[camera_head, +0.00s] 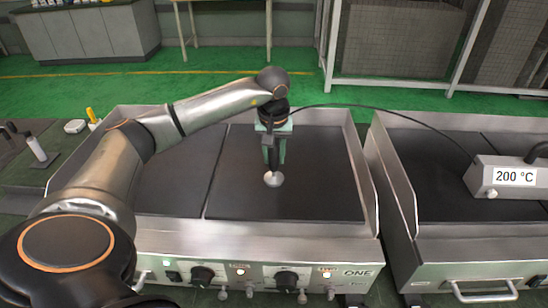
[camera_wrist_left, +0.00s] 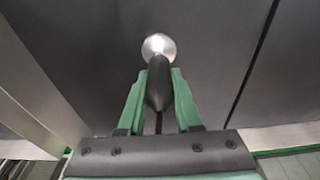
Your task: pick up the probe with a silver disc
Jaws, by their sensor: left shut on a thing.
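The probe (camera_wrist_left: 158,88) has a dark handle and a round silver disc at its tip. In the head view the disc (camera_head: 273,179) points down over the right half of the left griddle's dark plate (camera_head: 320,195); I cannot tell whether it touches the plate. My left gripper (camera_head: 273,150), with green fingers, is shut on the probe's handle and holds it roughly upright. In the left wrist view the handle sits between the two green fingers, with the disc beyond the fingertips. My right gripper is not in view.
A black cable (camera_head: 400,112) runs from the probe to a grey meter box (camera_head: 508,177) reading 200 °C on the right griddle. Raised steel side walls (camera_head: 395,180) stand between the two griddles. Knobs and lit indicators line the front panel. Small tools lie at far left.

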